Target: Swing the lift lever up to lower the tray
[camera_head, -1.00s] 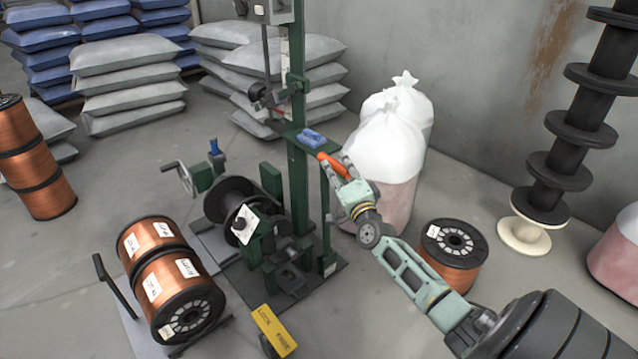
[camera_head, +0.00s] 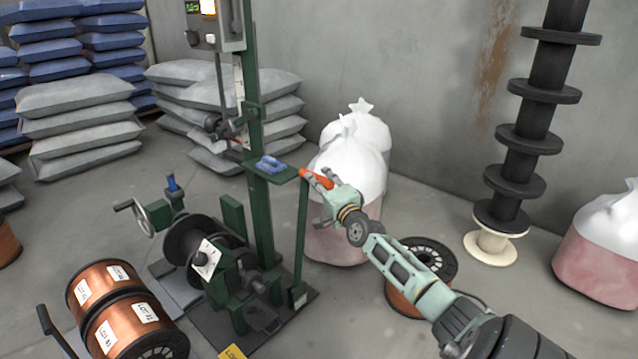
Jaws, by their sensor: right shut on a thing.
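A blue object (camera_head: 271,164) lies on the shelf. At lower left, copper spools (camera_head: 120,310) lie on their sides, with a black lever bar (camera_head: 48,325) standing beside them. I cannot tell which part is the tray. My left gripper is not in view.
A winding machine (camera_head: 205,245) with a crank stands on a dark base plate (camera_head: 305,297). White-topped bags (camera_head: 352,165) are behind my right gripper, and a copper spool (camera_head: 440,258) stands below my arm. A black stack of flanged spools (camera_head: 530,145) rises at right. Grey sacks (camera_head: 75,125) are at back left.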

